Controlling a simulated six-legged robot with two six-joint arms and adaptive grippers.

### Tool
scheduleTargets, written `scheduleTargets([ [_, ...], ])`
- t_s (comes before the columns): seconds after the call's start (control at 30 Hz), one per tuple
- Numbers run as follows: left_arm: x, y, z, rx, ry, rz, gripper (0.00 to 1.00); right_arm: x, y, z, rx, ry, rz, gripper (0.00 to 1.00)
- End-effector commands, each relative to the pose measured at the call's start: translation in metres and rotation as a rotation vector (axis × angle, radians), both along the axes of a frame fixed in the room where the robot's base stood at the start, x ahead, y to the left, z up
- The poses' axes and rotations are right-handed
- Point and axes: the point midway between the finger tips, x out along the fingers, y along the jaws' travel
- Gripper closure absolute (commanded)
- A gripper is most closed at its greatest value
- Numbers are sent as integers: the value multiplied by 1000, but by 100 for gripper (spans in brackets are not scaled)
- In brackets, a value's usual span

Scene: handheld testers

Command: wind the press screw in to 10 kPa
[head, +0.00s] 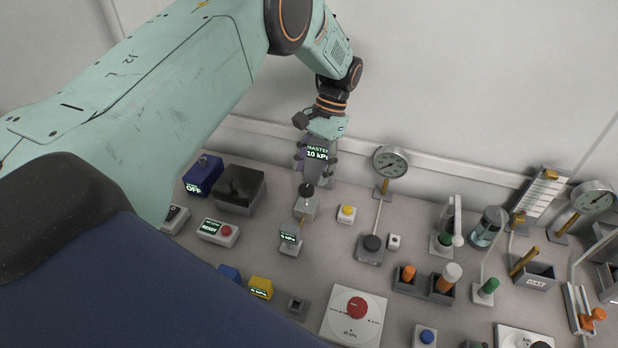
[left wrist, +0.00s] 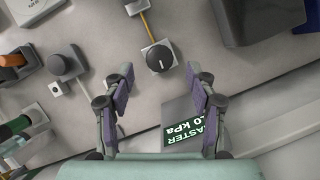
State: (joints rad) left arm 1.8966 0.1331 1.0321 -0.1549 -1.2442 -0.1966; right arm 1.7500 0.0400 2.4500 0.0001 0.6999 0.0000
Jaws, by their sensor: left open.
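A black round knob on a small grey block (head: 306,207) stands below my left gripper (head: 316,168) in the head view. It also shows in the left wrist view as a black knob (left wrist: 159,62) with a pale pointer line. No label shows which part is the press screw. My left gripper (left wrist: 160,76) is open and empty, its two purple-padded fingers apart, with the knob just beyond the gap between them. A master display (head: 317,153) with green kPa text is partly covered by the gripper; its first digit is unclear. My right gripper is not in view.
A gauge (head: 390,161) and a dark box (head: 239,188) flank the knob. A small display block (head: 289,240) stands in front, joined by a yellow tube. A plate with a red knob (head: 357,307) is nearer. Several testers crowd the right; the wall is behind.

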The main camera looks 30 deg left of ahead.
Motion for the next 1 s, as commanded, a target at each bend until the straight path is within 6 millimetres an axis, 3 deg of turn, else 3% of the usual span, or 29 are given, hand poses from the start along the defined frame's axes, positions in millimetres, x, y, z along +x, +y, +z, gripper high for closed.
scheduleTargets([
  [0.1, 8, -1, 18, 1, -2, 0, 43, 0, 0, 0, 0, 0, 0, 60],
  [0.3, 14, -3, 35, 0, -1, 0, 43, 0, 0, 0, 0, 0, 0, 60],
  [0.87, 15, -3, 38, 0, 1, -1, 43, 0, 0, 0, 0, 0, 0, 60],
  [1.0, 15, -3, 48, 0, 1, 0, 43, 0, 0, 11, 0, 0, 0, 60],
])
